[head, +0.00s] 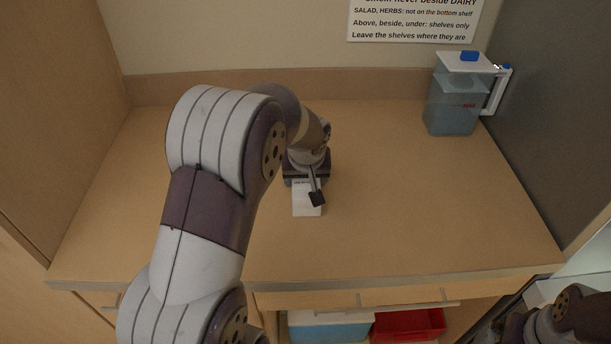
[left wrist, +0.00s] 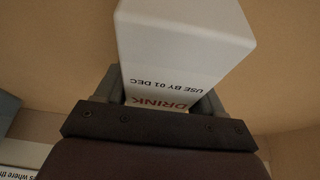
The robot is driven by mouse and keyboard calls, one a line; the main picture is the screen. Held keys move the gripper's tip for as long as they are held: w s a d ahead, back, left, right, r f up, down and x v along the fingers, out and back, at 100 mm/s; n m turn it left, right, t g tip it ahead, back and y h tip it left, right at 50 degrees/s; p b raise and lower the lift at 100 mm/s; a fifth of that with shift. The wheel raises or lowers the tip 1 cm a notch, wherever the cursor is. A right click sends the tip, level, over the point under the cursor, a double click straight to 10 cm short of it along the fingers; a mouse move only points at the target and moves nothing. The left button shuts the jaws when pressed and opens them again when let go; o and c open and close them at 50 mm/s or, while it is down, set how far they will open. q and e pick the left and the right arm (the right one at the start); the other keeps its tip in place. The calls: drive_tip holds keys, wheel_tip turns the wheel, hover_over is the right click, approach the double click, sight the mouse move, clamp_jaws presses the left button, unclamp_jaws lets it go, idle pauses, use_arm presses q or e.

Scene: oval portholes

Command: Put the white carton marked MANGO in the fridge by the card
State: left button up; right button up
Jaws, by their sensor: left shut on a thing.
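A white carton (head: 306,207) is in my left gripper (head: 308,188), over the middle of the wooden counter. In the left wrist view the carton (left wrist: 185,45) sits between the two fingers of the gripper (left wrist: 160,105). Its visible side reads "DRINK" in red and "USE BY 01 DEC" in black; the word MANGO does not show. I cannot tell whether the carton touches the counter. The card (head: 412,22) is on the back wall, its top cut off. The fridge cannot be clearly made out. My right arm shows at the lower right, its gripper out of view.
A lidded clear jug (head: 452,105) with a white handle and blue cap stands at the back right of the counter (head: 420,220), near a grey panel (head: 560,120). Below are a blue bin (head: 328,329) and a red bin (head: 410,325). The counter's right half is mostly clear.

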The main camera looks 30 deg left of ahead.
use_arm(q)
drive_tip(key=o, duration=1.5)
drive_tip(key=shift+r, duration=0.1)
